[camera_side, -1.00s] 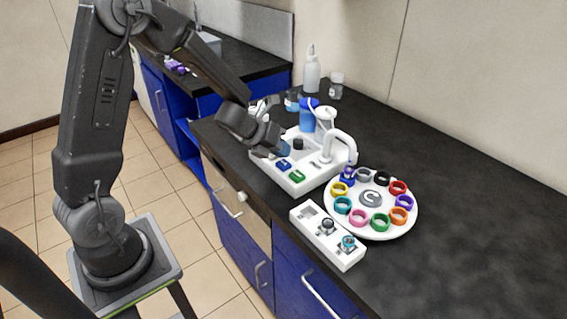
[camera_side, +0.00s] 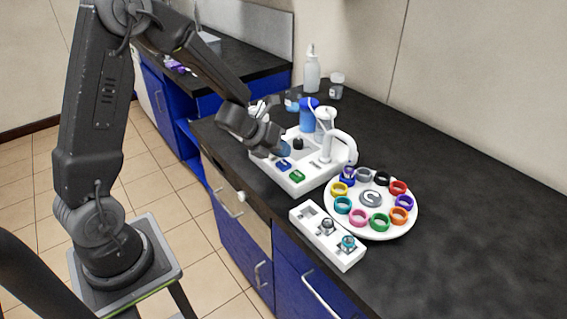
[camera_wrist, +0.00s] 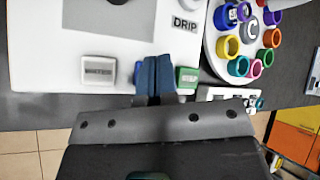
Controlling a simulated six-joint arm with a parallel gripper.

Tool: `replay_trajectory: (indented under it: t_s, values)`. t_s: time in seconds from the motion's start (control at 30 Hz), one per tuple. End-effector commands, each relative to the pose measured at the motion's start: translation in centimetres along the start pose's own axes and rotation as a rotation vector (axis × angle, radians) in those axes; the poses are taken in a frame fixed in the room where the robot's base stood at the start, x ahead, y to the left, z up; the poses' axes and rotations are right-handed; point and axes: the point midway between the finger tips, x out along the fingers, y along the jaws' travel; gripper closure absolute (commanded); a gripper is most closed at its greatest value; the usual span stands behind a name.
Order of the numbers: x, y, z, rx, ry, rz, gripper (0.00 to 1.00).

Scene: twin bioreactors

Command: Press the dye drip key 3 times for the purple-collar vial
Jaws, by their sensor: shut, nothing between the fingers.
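My gripper (camera_side: 284,151) is shut and empty, with its blue fingertips pointing down over the white dosing station (camera_side: 322,184). In the wrist view, the fingertips (camera_wrist: 155,78) lie in front of the gap between a blue key (camera_wrist: 138,72) and a green key (camera_wrist: 187,77), partly hiding the blue key. The word DRIP (camera_wrist: 186,23) is printed above the green key. I cannot tell whether the fingertips touch a key. The white turntable (camera_side: 370,229) holds a ring of coloured collars, including a purple one (camera_side: 404,201). A vial with a blue-violet collar (camera_side: 347,174) is nearest the spout.
A white labelled key (camera_wrist: 98,70) is left of the fingers. The curved spout (camera_side: 346,140) rises beside the turntable. A white rack (camera_side: 318,240) with two vials stands in front. Bottles (camera_side: 312,72) are at the back. The right of the black counter is clear.

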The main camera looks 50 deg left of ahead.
Motion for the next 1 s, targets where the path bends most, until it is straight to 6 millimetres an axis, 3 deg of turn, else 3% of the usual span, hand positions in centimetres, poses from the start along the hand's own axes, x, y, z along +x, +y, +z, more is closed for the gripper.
replay_trajectory:
  t_s: [1.0]
  values:
    - [0.85, 0.63, -0.65, -0.002, 0.001, 0.0, 1.0]
